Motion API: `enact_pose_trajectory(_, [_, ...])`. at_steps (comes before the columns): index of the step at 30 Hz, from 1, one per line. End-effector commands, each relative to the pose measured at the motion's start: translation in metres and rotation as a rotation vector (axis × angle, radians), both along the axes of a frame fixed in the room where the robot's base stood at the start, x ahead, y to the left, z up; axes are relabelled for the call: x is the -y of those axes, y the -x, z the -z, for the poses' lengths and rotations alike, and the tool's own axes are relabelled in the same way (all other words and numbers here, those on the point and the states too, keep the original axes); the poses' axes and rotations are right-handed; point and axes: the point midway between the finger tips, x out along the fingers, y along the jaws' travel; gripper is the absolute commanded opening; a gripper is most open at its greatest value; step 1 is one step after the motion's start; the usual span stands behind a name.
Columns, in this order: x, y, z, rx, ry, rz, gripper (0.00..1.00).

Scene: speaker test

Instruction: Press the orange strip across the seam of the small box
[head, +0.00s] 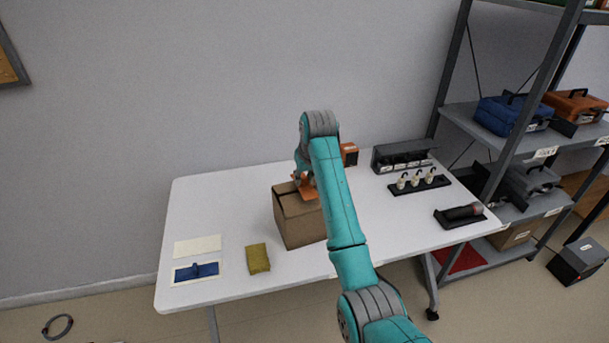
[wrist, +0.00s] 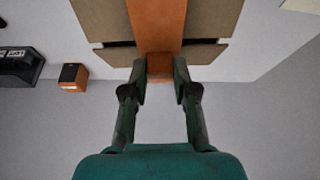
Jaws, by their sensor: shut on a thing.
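The small brown cardboard box (head: 302,224) stands on the white table, near its middle. Its top flaps (wrist: 215,18) show on both sides of the orange strip in the wrist view. The orange strip (wrist: 158,22) runs over the box top from the upper picture edge down to my gripper (wrist: 160,72). My gripper is shut on the strip's near end, with a finger on each side. In the head view the strip (head: 307,191) shows at the box top below my wrist. My arm hides part of the box. I cannot tell whether the strip touches the cardboard along its length.
Behind and right are an orange-and-black block (head: 349,154), a dark rack (head: 404,155), a bottle stand (head: 420,184) and a black tray (head: 466,217). Shelving (head: 480,113) stands right.

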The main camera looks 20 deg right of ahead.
Motion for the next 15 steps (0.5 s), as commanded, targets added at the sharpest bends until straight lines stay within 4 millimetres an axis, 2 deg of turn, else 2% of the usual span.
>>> enact_pose_trajectory(15, [0.000, 0.000, 0.014, -0.001, 0.000, 0.000, 0.16])
